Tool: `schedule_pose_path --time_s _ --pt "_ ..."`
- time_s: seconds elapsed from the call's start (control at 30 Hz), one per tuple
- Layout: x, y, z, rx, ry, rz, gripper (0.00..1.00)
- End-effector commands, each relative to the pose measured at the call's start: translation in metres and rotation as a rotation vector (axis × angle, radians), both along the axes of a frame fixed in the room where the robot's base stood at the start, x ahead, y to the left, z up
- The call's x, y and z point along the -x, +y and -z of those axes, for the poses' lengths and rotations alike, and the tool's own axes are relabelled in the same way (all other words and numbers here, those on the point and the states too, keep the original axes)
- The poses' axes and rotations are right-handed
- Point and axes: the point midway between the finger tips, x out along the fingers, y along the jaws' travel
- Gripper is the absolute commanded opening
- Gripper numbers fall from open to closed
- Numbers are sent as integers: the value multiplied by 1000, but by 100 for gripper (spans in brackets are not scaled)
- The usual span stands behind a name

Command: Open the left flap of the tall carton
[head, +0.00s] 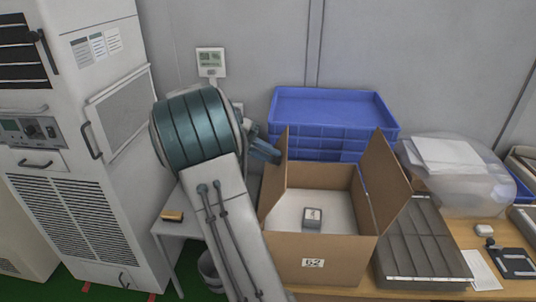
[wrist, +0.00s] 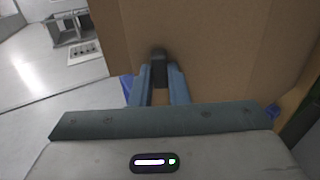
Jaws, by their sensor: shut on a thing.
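The tall carton (head: 322,258) is a brown box labelled 62, standing on the wooden table. Its left flap (head: 274,182) and right flap (head: 386,168) both stand up, the right one leaning outward. The top is open, and a small grey box with a white label (head: 312,217) sits on the pale inside. My gripper (head: 274,153) is at the upper edge of the left flap, on its outer side. In the wrist view my gripper (wrist: 158,72) is shut on the flap, whose brown board (wrist: 225,45) fills much of the picture. The exact grip contact is partly hidden.
Stacked blue crates (head: 330,108) stand behind the carton. A grey ribbed case (head: 422,245) is close on its right, with a clear plastic bin (head: 465,185) beyond. A white cabinet (head: 75,130) stands at the left, and a small side table (head: 190,218) is behind my arm.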

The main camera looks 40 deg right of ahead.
Motion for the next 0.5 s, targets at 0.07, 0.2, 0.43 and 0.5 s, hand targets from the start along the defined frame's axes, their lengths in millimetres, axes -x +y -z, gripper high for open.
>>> schedule_pose_path --time_s 0.07,0.2,0.43,0.5 --pt "-1 0 -2 2 -2 -2 0" --pt "-1 -1 -2 1 -3 -2 0" --pt "0 -1 -1 1 -3 -1 37" --pt "0 -1 -1 1 -2 0 37"
